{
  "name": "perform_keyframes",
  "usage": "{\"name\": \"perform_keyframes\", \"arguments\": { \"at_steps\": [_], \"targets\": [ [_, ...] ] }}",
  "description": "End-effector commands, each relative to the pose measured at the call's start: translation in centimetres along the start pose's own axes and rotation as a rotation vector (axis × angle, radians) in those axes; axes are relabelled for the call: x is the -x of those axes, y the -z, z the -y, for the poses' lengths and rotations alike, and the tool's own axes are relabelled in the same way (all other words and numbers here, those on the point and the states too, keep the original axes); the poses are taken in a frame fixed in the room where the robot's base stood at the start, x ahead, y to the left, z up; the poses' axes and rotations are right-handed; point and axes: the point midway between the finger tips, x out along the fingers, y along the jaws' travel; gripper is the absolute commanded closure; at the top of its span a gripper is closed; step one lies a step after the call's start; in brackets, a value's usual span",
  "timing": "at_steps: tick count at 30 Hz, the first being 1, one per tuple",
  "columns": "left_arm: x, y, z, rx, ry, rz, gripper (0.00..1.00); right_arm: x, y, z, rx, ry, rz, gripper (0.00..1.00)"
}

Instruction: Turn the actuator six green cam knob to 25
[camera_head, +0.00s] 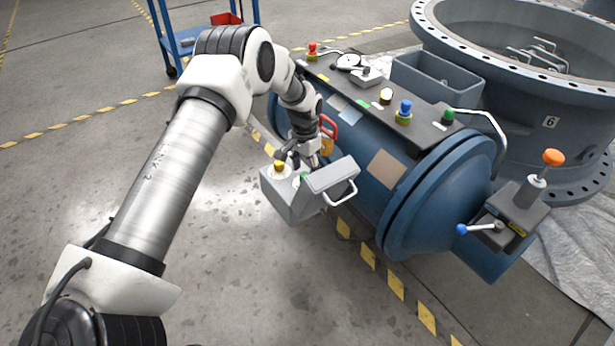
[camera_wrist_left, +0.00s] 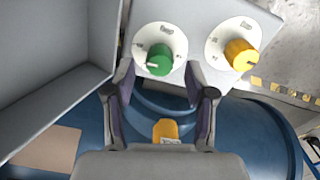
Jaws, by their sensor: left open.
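The green cam knob (camera_wrist_left: 159,60) sits on a white round dial on a grey box (camera_head: 290,203). Its pale pointer mark faces lower left in the wrist view; the dial numbers are too small to read. In the head view the green knob (camera_head: 302,176) shows only partly beside my gripper. A yellow knob (camera_wrist_left: 242,54) on its own dial stands to the right in the wrist view. My left gripper (camera_wrist_left: 158,82) is open, its fingertips near the green knob on either side of its lower edge. I cannot tell whether they touch it. My right gripper is not in view.
The box's open grey lid (camera_head: 331,176) with a white handle rises right beside the gripper. A padlock with a red shackle (camera_head: 329,124) hangs close behind. The blue valve cylinder (camera_head: 405,190) carries a panel of several buttons. Floor at left is clear.

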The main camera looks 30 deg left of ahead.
Motion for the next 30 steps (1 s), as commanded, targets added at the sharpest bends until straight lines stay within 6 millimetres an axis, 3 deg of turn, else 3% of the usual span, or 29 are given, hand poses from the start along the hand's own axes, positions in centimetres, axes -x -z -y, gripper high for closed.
{"name": "perform_keyframes", "arguments": {
  "at_steps": [1,4,12,13,17,18,30],
  "targets": [
    [-1.2,0.0,0.0,-0.001,0.001,0.000,0.45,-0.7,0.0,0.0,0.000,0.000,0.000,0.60],
    [-2.2,0.1,0.0,-0.001,0.001,-0.001,0.45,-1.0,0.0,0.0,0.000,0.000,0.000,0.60],
    [-2.4,0.1,0.0,-0.001,0.000,-0.001,0.45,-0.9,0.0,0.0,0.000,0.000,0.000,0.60],
    [-2.4,0.1,0.0,-0.001,0.000,-0.001,0.52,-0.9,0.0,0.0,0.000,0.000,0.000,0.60],
    [-2.4,0.0,0.0,-0.001,0.000,-0.001,0.98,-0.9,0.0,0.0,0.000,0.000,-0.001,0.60],
    [-2.4,0.0,0.0,-0.001,0.000,-0.001,1.00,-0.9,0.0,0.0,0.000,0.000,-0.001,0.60],
    [-2.2,0.0,0.0,0.034,0.000,0.000,1.00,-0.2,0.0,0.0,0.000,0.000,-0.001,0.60]
  ]
}}
